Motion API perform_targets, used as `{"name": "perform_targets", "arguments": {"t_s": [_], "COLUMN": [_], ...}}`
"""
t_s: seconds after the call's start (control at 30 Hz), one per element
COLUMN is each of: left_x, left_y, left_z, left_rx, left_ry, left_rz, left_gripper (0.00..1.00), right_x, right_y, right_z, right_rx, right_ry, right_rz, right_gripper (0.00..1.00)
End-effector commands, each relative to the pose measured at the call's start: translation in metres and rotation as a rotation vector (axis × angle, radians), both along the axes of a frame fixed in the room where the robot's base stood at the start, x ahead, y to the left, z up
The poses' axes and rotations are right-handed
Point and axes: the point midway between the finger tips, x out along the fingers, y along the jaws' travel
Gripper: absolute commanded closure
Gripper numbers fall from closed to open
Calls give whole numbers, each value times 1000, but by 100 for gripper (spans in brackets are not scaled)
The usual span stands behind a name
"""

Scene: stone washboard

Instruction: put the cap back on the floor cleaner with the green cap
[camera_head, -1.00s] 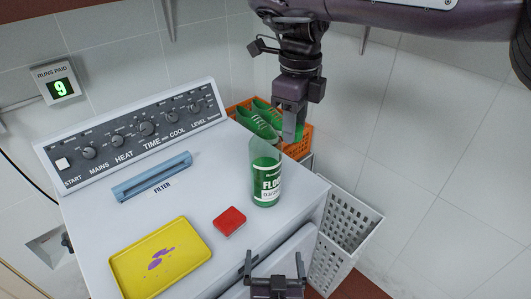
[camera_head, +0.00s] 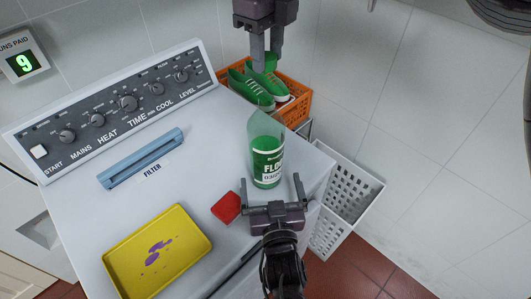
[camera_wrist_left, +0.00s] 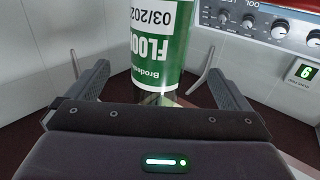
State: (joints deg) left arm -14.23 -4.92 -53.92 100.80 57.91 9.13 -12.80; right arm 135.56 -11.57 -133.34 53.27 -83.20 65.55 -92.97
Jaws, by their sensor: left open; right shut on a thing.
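The floor cleaner (camera_head: 267,162) is a clear bottle with green liquid and a green-and-white label. It stands upright and uncapped on the white machine top, near its right edge. My left gripper (camera_head: 269,183) is open, low at the bottle's near side, with one finger to each side of it. In the left wrist view the bottle (camera_wrist_left: 163,45) appears upside down between the spread fingers, with no finger visibly touching it. My right gripper (camera_head: 267,62) is shut on the green cap (camera_head: 264,65), above and behind the bottle; the fingers partly hide the cap.
A red block (camera_head: 226,207) lies just left of my left gripper. A yellow tray (camera_head: 190,262) and a blue filter bar (camera_head: 140,158) are farther left. An orange crate (camera_head: 297,110) with green shoes (camera_head: 250,90) is behind; a white basket (camera_head: 347,190) stands at right.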

Motion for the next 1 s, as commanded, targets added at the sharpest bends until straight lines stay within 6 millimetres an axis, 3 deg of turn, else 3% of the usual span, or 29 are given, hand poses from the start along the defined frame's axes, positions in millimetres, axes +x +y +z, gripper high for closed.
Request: {"name": "perform_targets", "arguments": {"t_s": [0.3, 0.5, 0.7, 1.0], "left_x": [62, 89, 100, 101], "left_y": [8, 11, 12, 13], "left_z": [1, 0, 0, 0], "left_rx": [-1, 0, -2, -2], "left_ry": [-3, -1, 0, 1], "left_rz": [1, 0, -1, -1], "left_gripper": [0, 0, 0, 1], "right_x": [0, 0, 0, 0], "right_y": [0, 0, 0, 0], "right_z": [0, 0, 0, 0], "right_rx": [0, 0, 0, 0], "right_ry": [0, 0, 0, 0], "right_rz": [0, 0, 0, 0], "right_gripper": [85, 85, 85, 85]}}
